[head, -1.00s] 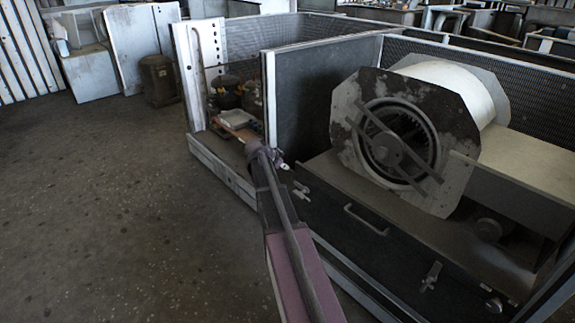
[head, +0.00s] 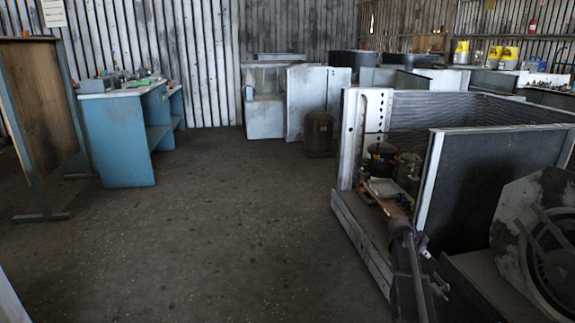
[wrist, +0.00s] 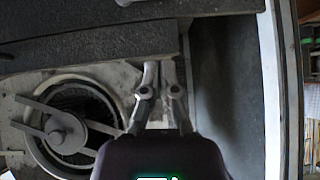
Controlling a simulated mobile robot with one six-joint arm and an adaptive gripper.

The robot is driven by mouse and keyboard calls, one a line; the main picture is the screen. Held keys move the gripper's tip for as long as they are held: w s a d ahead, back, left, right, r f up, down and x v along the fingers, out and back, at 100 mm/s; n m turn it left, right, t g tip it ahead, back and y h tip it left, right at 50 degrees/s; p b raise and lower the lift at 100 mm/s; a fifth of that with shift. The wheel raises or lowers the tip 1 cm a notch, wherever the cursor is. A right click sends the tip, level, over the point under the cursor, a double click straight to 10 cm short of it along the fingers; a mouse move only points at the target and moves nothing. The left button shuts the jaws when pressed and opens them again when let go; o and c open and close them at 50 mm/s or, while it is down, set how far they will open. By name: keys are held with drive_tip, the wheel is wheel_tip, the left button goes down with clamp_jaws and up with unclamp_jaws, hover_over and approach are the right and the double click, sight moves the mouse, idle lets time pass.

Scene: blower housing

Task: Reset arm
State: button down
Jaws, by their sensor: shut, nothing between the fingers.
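My gripper (wrist: 160,68) shows in the wrist view with its two grey fingers close together, shut and empty. It points toward a grey panel edge (wrist: 95,50); I cannot tell whether it touches. The blower housing (wrist: 22,80) with its round fan opening lies left of the fingers in that view. In the head view the blower housing (head: 512,225) is cut off at the right edge. My arm reaches up from the bottom right there, beside the open metal cabinet; the gripper's end is small and partly hidden by the arm.
The open cabinet's dividing panel (head: 490,175) stands between the blower and a compartment with compressors (head: 382,160). A blue workbench (head: 112,140) and a wooden-backed board (head: 45,110) stand at left. A dark cylinder (head: 319,133) stands farther back. The middle floor is clear.

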drive_tip(key=s+a+f+n+y+p, duration=0.1)
drive_tip(key=s+a+n+y, duration=0.2)
drive_tip(key=s+a+n, duration=0.7)
drive_tip(key=s+a+f+n+g+y+p, duration=0.1)
drive_tip(key=s+a+y, duration=0.2)
drive_tip(key=a, duration=1.2)
drive_tip(key=s+a+n+y+p, duration=0.15)
drive_tip(key=s+a+n, duration=0.5)
drive_tip(key=a, duration=0.65)
wheel_tip(320, 180, up, 38)
drive_tip(key=s+y+p, duration=0.1)
drive_tip(key=p, duration=3.6)
drive_tip(key=shift+a+f, duration=0.15)
drive_tip(key=shift+f, duration=0.05)
drive_tip(key=shift+s, duration=0.1)
